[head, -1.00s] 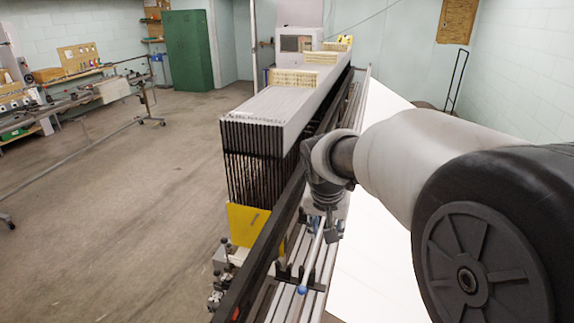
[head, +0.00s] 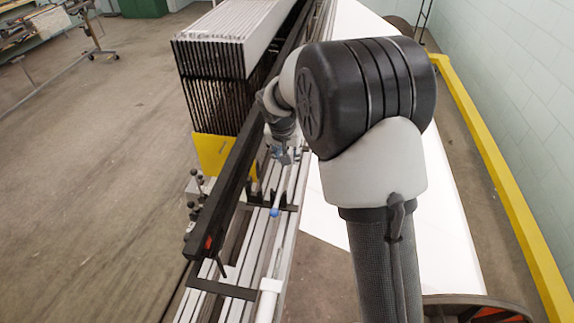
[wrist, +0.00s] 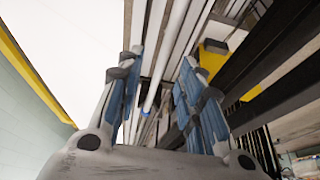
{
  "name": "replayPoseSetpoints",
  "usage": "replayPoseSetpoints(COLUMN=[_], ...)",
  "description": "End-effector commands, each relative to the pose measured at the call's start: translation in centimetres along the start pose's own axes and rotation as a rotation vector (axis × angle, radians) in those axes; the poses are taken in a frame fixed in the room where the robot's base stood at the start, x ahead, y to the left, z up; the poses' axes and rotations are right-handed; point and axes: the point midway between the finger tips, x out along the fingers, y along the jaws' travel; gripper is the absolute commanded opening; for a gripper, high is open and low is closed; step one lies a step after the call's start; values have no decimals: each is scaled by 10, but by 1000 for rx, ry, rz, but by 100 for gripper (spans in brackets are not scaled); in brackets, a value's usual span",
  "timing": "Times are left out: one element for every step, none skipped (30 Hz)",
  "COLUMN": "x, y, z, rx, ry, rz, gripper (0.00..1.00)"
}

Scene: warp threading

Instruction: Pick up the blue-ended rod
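The blue-ended rod is a thin white rod (head: 280,192) lying lengthwise along the rails of the long machine, with its blue end (head: 274,212) toward me. My gripper (head: 285,155) is at the far part of the rod, partly hidden by my arm in the head view. In the wrist view, the two blue-padded fingers of my gripper (wrist: 158,72) are spread apart. A white rod (wrist: 157,75) runs through the gap between them, with a blue end (wrist: 145,112) low in the gap. I cannot tell whether either finger touches it.
A long black beam (head: 240,160) runs close along the left of the rod. A yellow panel (head: 213,155) and a stack of black-edged frames (head: 212,85) stand beyond it. A white sheet (head: 440,200) lies to the right, with a yellow rail (head: 505,180) past it.

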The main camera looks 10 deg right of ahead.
Motion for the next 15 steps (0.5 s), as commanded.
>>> replayPoseSetpoints(x=[2, 3, 5, 7, 10, 15, 19, 24, 30, 35, 40, 46, 49, 52, 54], y=[0, 0, 0, -1, -1, -2, -3, -3, -5, -5, -5, -5, -5, -5, -5], z=[0, 0, 0, 0, 1, 2, 2, 3, 3, 4, 4, 4, 4, 4, 3], rx=[0, 0, 0, 0, 0, 0, 0, 0, 0, -1, 0, 0, -1, -1, -1], ry=[1, 1, 1, 1, 0, 0, -1, -1, 0, -1, -1, -1, -1, -1, 0], rz=[0, 0, 0, 0, 0, 0, 0, 0, 0, 0, 1, 1, 1, 0, -1], gripper=[34, 34, 34, 34, 34, 34, 34, 34, 34, 34, 34, 34, 34, 34, 34])
